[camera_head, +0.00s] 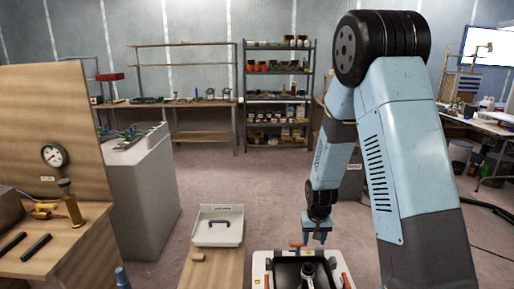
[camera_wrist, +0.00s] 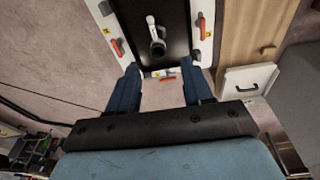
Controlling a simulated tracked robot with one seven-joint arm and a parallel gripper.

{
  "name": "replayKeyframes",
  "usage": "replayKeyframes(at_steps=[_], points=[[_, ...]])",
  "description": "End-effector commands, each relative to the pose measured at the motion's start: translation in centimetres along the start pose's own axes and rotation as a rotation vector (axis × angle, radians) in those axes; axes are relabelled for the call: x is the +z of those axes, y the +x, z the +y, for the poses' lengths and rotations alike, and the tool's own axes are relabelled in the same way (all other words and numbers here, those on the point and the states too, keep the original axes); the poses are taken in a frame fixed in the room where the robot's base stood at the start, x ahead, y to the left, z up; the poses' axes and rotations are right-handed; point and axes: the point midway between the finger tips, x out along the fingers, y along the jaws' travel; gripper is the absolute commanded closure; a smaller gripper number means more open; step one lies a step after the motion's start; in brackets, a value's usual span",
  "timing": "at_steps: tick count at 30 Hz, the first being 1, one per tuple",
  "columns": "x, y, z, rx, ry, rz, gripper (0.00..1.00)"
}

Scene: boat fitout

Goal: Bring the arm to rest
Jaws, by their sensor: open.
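My gripper (camera_head: 318,231) hangs from my blue arm at the lower middle of the head view, fingers pointing down. In the wrist view my gripper (camera_wrist: 157,85) shows two blue fingers spread apart with nothing between them. Just beyond the fingertips is a white-framed unit (camera_head: 259,268) with a dark recessed top and red-orange handles. It also shows in the wrist view (camera_wrist: 198,45), where a pale fitting (camera_wrist: 156,38) stands in the recess. My arm is bent, with its elbow high at the right of the head view.
A white tray-like box with a dark handle (camera_head: 220,229) sits left of my gripper on a wooden bench (camera_head: 222,273). A workbench with a gauge (camera_head: 54,155) and brass fitting (camera_head: 70,203) is at left. Shelving (camera_head: 278,98) stands behind. Open floor lies between.

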Motion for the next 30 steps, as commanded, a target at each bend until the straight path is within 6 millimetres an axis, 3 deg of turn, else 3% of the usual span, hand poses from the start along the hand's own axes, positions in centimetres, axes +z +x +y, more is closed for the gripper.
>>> replayKeyframes(at_steps=[3,14,30], points=[[-0.1,-3.9,0.3,-0.016,0.002,0.027,0.50],[1.6,-14.3,1.6,-0.052,0.002,0.094,0.50],[8.2,-27.3,3.8,-0.073,-0.012,0.200,0.50]])
